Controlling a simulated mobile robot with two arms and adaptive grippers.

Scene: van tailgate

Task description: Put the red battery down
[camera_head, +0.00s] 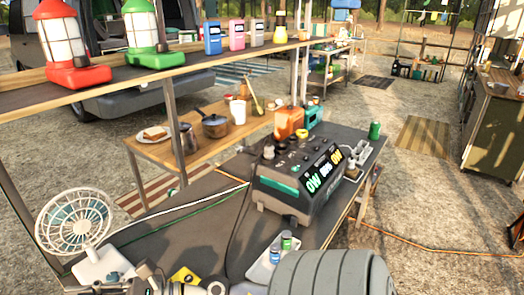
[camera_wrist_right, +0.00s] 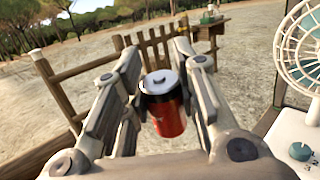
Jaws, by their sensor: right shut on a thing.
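The red battery (camera_wrist_right: 168,117) shows in the right wrist view, red below with a black band and a silver top. It stands nearly upright between the fingers of my right gripper (camera_wrist_right: 160,85), which is shut on it. Fence and sandy ground show behind it. In the head view my right arm crosses the bottom edge towards the fan, and the red battery cannot be made out there. A small pale tray (camera_head: 261,272) on the dark table holds a blue battery (camera_head: 275,254) and a green battery (camera_head: 287,241). My left gripper is not in view.
A white fan (camera_head: 75,222) stands at the table's left end; it also shows in the right wrist view (camera_wrist_right: 300,60). A power station (camera_head: 297,180) stands behind the tray, with cables running left. A shelf (camera_head: 140,75) with lanterns overhangs the back. The middle left of the table (camera_head: 185,235) is mostly clear.

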